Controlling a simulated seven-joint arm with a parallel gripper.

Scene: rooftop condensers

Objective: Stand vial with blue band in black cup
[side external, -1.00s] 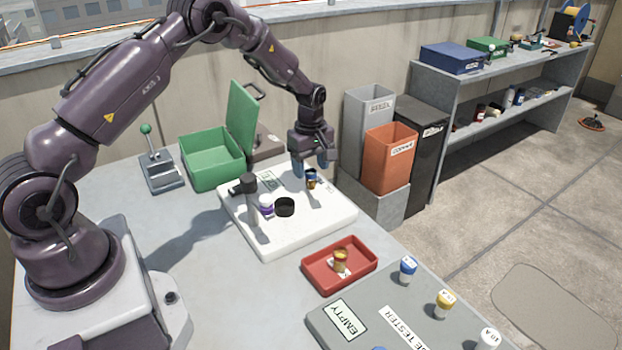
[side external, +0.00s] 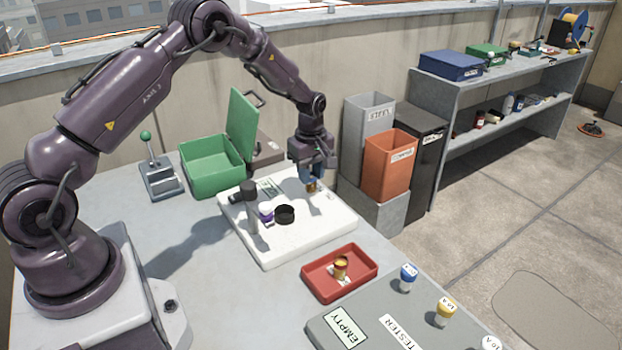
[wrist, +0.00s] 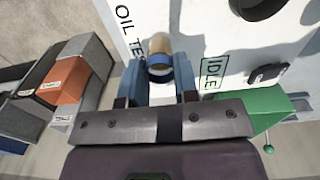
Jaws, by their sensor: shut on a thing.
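The vial with the blue band (side external: 311,187) is at the back right of the white board (side external: 300,237). In the wrist view the vial (wrist: 159,55) shows a tan end and a blue band. My gripper (side external: 312,180) points down and is shut on the vial, with one finger on each side; the fingers hide part of it. I cannot tell whether the vial touches the board. The black cup (side external: 285,214) stands on the same board, left of and nearer the camera than my gripper. A dark round edge, likely the cup (wrist: 257,6), shows at the wrist view's top.
A grey post with an arm (side external: 250,208) and a purple-and-white vial (side external: 266,212) stand left of the cup. An open green box (side external: 212,168) is behind left. A red tray (side external: 312,287) with an amber vial (side external: 341,266) and a grey tester (side external: 365,318) are in front.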

